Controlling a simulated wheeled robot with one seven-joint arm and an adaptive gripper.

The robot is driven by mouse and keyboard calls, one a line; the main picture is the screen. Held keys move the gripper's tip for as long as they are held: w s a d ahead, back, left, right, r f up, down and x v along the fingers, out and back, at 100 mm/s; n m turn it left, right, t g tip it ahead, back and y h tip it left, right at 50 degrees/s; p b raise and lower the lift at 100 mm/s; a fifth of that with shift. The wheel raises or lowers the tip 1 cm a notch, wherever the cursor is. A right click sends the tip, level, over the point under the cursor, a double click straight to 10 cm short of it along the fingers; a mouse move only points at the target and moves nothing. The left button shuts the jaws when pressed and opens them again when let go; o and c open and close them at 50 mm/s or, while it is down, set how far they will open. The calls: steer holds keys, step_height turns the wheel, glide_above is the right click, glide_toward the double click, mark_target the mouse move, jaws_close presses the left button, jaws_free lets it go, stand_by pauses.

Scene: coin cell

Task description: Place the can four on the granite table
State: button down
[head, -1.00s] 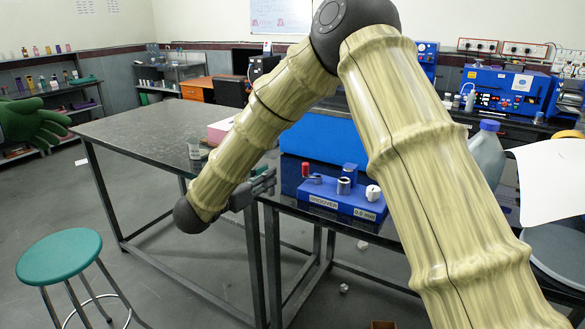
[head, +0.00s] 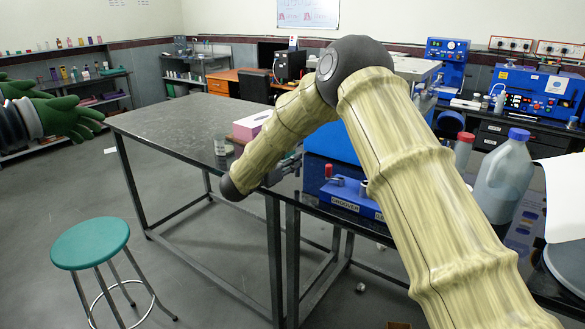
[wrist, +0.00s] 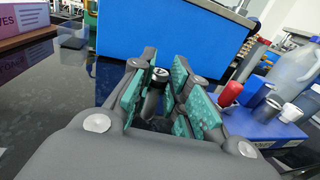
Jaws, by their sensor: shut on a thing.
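In the wrist view, my gripper (wrist: 160,105) is shut on a dark cylinder with a silver top, which I take to be can four (wrist: 156,84). The can stands roughly upright between the green finger pads, and its lower part is hidden. In the head view, my gripper (head: 284,171) is partly hidden behind my arm, at the edge of the blue equipment, and the can cannot be made out there. The dark speckled granite table (head: 165,122) lies to the left of my gripper, its near corner close to my wrist.
A pink box (head: 250,125) and a glass container (head: 221,150) stand at the granite table's right end; its left part is bare. A blue groover (head: 345,200), a large blue box (wrist: 165,40) and a jug (head: 503,175) are right. A green stool (head: 90,245) stands front left.

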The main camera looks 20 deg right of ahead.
steer(key=shift+f+p, duration=0.3)
steer(key=shift+f, duration=1.15)
steer(key=shift+f, duration=0.1)
steer(key=c, duration=1.4)
jaws_free()
steer(key=shift+o, duration=0.2)
steer(key=shift+r, duration=0.2)
steer(key=b+v, duration=0.2)
steer(key=v, duration=1)
steer(key=shift+f+b, duration=0.15)
steer(key=shift+b, duration=0.15)
